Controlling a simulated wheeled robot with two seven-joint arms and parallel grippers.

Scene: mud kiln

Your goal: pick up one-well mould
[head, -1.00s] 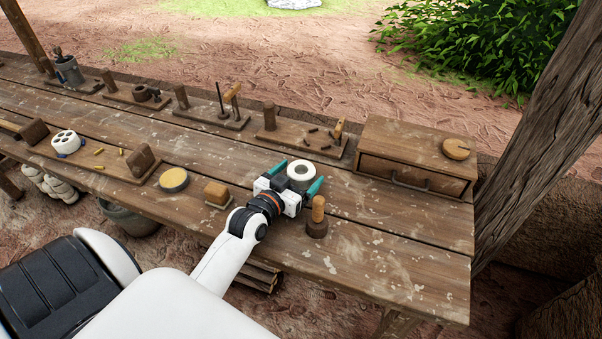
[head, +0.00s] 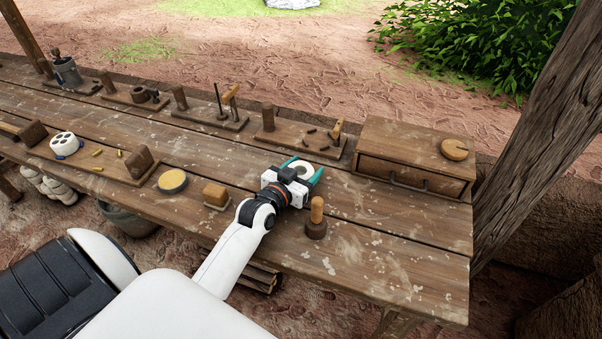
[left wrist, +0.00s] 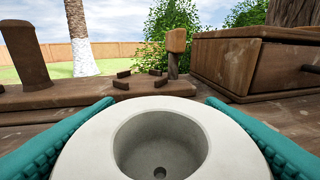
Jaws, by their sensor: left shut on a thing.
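The one-well mould is a pale, round, thick-walled piece with a single well; in the left wrist view the mould (left wrist: 85,150) fills the lower middle, with a small dark hole in the floor of its well. In the head view the mould (head: 303,166) is partly hidden behind my left gripper (head: 304,171). The teal fingers of my left gripper lie on both sides of it and are shut on it. I cannot tell whether the mould touches the table. My right gripper is not in view.
A wooden stamp with a round handle (head: 317,210) stands near the gripper on the workbench (head: 400,265). A board with pegs (head: 285,140) lies behind. A small block (head: 215,194) is at left.

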